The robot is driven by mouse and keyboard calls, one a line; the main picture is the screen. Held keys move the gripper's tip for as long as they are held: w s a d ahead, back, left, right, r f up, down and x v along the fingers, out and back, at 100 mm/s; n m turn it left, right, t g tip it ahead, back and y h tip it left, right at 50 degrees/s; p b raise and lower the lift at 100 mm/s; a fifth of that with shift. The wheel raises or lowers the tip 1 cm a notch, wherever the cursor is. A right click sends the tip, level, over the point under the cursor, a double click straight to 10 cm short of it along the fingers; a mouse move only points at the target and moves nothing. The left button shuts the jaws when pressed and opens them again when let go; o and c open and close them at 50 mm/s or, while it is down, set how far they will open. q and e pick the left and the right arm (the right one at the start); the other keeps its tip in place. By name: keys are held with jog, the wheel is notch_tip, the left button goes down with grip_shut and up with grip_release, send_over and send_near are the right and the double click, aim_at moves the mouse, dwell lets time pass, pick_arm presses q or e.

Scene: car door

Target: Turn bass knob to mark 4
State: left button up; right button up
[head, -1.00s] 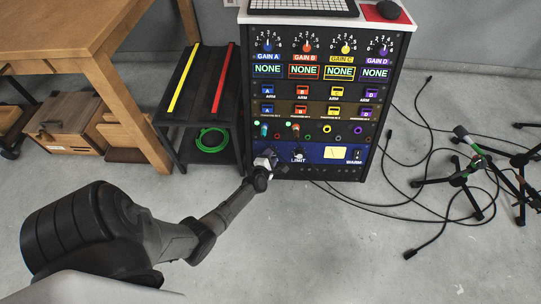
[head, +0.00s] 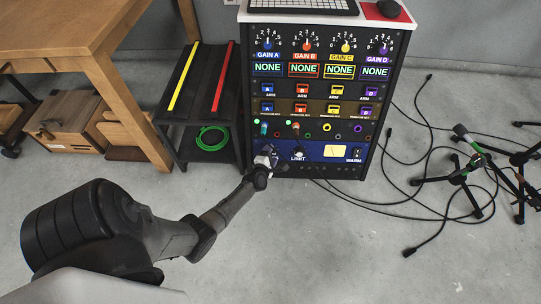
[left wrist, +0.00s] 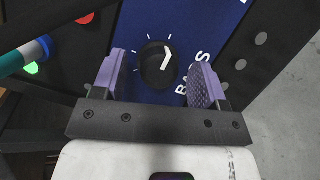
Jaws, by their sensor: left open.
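The bass knob (left wrist: 157,64) is round and black with a white pointer line toward its right side in the left wrist view. White tick marks surround part of it on the blue panel (left wrist: 185,20), and part of the word BASS shows at its right. My left gripper (left wrist: 158,61) is open, with one purple finger on each side of the knob and a visible gap on both sides. In the head view my left gripper (head: 266,158) is at the left end of the blue panel and hides the knob. My right gripper is out of view.
The LIMIT knob (head: 298,152) sits just right of my gripper. Plugged cables (head: 296,129) stick out above the panel. A black shelf (head: 197,110) stands close at the rack's left. Cables (head: 385,205) and stands lie on the floor at right.

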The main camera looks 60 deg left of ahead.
pick_arm(q)
jog(key=p+v, duration=0.5)
jog(key=v, duration=0.9)
jog(key=shift+p, duration=0.3)
jog(key=shift+w, duration=0.1)
